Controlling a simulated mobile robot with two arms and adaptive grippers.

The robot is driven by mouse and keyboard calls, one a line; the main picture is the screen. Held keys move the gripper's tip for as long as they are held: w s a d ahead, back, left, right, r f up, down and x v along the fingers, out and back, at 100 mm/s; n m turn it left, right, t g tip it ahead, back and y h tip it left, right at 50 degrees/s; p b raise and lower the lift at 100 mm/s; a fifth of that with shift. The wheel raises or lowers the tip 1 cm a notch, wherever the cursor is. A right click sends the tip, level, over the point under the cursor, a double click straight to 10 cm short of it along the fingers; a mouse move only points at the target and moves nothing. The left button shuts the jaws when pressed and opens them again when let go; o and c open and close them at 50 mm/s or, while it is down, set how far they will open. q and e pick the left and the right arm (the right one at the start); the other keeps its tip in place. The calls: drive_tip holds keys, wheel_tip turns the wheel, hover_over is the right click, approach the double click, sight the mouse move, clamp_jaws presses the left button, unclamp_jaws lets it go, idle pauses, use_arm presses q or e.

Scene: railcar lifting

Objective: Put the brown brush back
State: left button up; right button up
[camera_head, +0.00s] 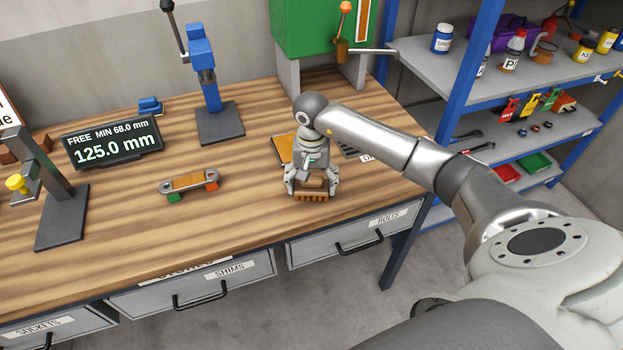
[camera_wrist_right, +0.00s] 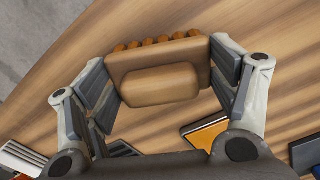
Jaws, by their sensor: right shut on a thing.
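The brown brush (camera_head: 312,196) has a tan block body, a rounded grip on top and a row of orange-brown bristle tufts. My right gripper (camera_head: 312,184) is over it near the front edge of the wooden workbench (camera_head: 250,215). In the right wrist view the brush (camera_wrist_right: 160,82) lies between the two finger pads, and the right gripper (camera_wrist_right: 165,85) is shut on its sides. I cannot tell whether the bristles touch the bench top. My left gripper is in neither view.
An orange-brown book-like item (camera_head: 284,150) lies just behind the right gripper. A small orange-topped tool (camera_head: 190,182), a display reading 125.0 mm (camera_head: 112,142) and a blue press (camera_head: 207,80) stand to the left. A blue-framed shelf (camera_head: 470,60) is at right.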

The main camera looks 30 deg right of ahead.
sight(311, 179)
drive_tip(key=shift+f, duration=0.2)
drive_tip(key=o, duration=0.9)
drive_tip(key=shift+r, duration=0.1)
drive_tip(key=shift+r, duration=0.25)
wheel_tip(311, 179, up, 10)
drive_tip(key=b, duration=0.3)
drive_tip(key=shift+r+b, duration=0.25)
drive_tip(key=shift+b, duration=0.1)
drive_tip(key=shift+r, duration=0.65)
drive_tip(key=shift+a, duration=0.1)
